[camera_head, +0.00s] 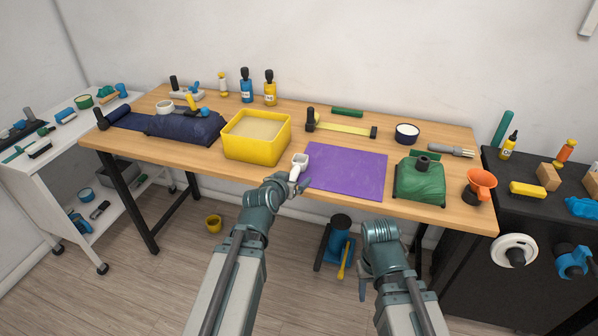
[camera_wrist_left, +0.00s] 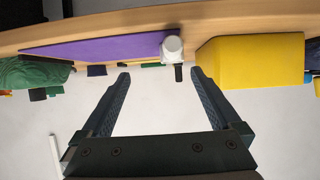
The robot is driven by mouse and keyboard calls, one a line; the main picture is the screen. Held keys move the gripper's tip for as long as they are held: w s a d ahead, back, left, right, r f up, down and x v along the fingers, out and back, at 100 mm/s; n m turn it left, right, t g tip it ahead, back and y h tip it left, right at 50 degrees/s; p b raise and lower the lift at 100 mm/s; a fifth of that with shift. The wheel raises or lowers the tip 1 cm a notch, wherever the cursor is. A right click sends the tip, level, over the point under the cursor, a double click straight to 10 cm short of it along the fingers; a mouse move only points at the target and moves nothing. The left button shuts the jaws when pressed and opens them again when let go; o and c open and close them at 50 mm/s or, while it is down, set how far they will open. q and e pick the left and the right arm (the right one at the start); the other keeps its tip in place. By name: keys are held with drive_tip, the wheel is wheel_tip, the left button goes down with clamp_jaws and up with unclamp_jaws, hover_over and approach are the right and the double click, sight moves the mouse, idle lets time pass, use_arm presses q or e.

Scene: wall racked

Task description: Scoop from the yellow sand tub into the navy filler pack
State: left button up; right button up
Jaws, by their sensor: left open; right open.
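The yellow sand tub (camera_head: 240,148) stands on the wooden table, filled with pale sand. The navy filler pack (camera_head: 185,127) lies left of it. A white scoop (camera_head: 299,161) is at the table's front edge, between the tub and a purple mat. In the left wrist view the scoop (camera_wrist_left: 172,46) shows with a dark handle end, between the mat and the tub. My left gripper (camera_head: 291,187) is open and empty just in front of the scoop; its spread fingers (camera_wrist_left: 160,76) point toward it. My right gripper (camera_head: 364,288) is open, low in front of the table.
The purple mat (camera_head: 345,171) lies flat right of the scoop, with a green bag (camera_head: 420,184) and orange funnel (camera_head: 481,184) further right. Bottles (camera_head: 246,90) stand behind the tub. A white cart (camera_head: 50,158) and a black cabinet (camera_head: 540,220) flank the table.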

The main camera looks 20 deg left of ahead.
use_arm(q)
drive_tip(key=a+r, duration=0.1)
drive_tip(key=a, duration=0.1)
drive_tip(key=b, duration=0.3)
approach(299, 160)
drive_tip(key=shift+t, duration=0.4)
drive_tip(key=w+f, duration=0.3)
drive_tip(key=shift+w+d, duration=0.1)
drive_tip(key=shift+d, duration=0.05)
drive_tip(key=shift+r+b+x, duration=0.15)
drive_tip(key=shift+b+x, duration=0.35)
drive_tip(key=shift+x, duration=1)
drive_tip(key=shift+r+b+x, duration=0.1)
drive_tip(key=shift+b+x, duration=0.4)
drive_tip(key=shift+x, duration=0.95)
clamp_jaws()
drive_tip(key=shift+r, duration=0.1)
drive_tip(key=shift+r, duration=0.1)
